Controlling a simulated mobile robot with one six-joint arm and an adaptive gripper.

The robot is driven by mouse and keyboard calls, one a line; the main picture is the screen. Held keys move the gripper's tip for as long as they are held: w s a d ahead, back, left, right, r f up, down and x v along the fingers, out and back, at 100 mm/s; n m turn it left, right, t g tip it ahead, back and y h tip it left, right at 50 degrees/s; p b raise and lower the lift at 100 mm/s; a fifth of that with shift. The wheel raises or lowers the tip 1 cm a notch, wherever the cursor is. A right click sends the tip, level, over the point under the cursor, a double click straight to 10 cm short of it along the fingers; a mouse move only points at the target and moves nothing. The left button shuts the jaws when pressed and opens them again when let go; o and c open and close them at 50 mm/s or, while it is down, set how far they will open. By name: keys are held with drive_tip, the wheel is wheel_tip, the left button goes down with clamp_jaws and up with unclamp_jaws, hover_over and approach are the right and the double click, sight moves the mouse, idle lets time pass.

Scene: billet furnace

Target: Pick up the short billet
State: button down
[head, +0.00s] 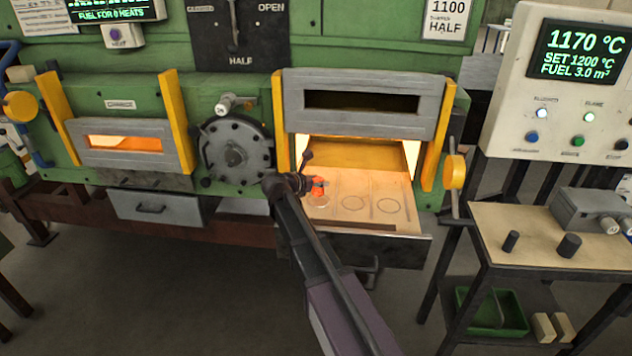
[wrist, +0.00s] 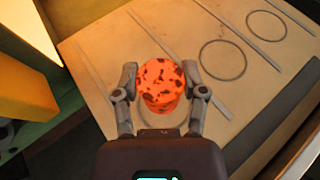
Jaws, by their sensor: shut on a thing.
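The short billet (wrist: 161,86) glows orange-red with dark scale spots. In the wrist view it stands between the two fingers of my gripper (wrist: 160,92), which is shut on it. A marked ring on the pale hearth plate (wrist: 110,50) shows partly below the billet. Whether the billet touches the plate is hard to tell. In the head view the billet (head: 316,184) is a small glowing spot at the left of the pulled-out plate (head: 365,208), partly hidden by my gripper (head: 312,186).
The furnace door (head: 365,105) is raised above the glowing opening, with yellow posts (head: 437,135) at both sides. Two empty rings lie right of the billet. A side table (head: 540,240) with small dark cylinders stands at the right.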

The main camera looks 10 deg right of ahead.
drive_tip(key=shift+r+p, duration=0.35)
drive_tip(key=shift+r, duration=0.35)
drive_tip(key=s, duration=0.5)
drive_tip(key=s+a, duration=0.1)
drive_tip(key=s, duration=0.4)
drive_tip(key=s+r+p, duration=0.1)
drive_tip(key=s, duration=0.5)
drive_tip(key=shift+a, duration=0.2)
